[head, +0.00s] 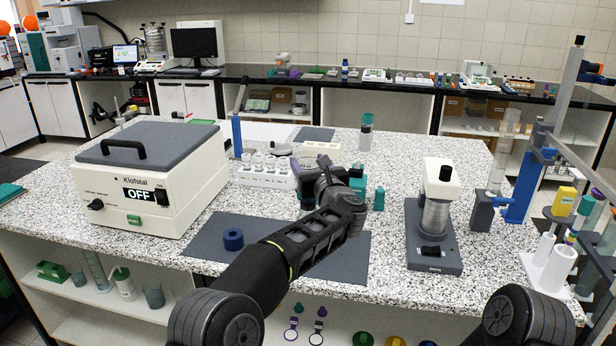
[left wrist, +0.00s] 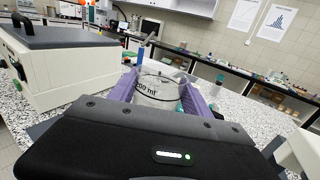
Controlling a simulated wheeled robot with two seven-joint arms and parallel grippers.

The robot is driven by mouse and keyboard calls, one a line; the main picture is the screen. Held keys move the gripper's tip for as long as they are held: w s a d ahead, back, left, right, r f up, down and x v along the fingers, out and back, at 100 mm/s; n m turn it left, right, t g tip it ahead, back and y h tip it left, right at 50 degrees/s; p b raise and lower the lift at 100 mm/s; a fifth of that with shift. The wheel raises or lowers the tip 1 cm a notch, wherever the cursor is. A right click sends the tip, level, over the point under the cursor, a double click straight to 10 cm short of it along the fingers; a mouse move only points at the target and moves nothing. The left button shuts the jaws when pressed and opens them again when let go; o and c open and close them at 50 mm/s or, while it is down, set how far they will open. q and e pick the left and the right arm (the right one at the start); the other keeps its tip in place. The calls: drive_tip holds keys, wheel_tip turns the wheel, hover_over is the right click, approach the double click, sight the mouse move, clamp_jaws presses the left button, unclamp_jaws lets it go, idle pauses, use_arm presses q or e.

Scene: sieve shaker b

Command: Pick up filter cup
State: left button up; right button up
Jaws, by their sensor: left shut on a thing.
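In the left wrist view a clear, whitish cup (left wrist: 157,88) with dark "ml" lettering and a dark ring stands between the two purple fingers of my left gripper (left wrist: 160,84). The fingers are shut on its sides; I take it to be the filter cup. In the head view my left gripper (head: 326,180) is over the middle of the speckled bench, beyond the dark mat, and its own wrist hides most of the cup. My right gripper is out of view; only part of my right arm shows at the bottom right.
A Klofstal box reading OFF (head: 150,178) stands on the left. A blue ring (head: 233,239) lies on the dark mat (head: 207,236). A white rack (head: 262,177) stands left of my gripper. A grey-based device (head: 434,236) and a blue-clamped stand (head: 523,190) are to the right.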

use_arm(q)
drive_tip(key=shift+c, duration=0.9)
drive_tip(key=shift+r, duration=0.6)
wheel_tip(320, 180, up, 9)
drive_tip(key=shift+p, duration=0.4)
drive_tip(key=shift+f, duration=0.1)
wheel_tip(320, 180, up, 5)
drive_tip(key=p, duration=0.5)
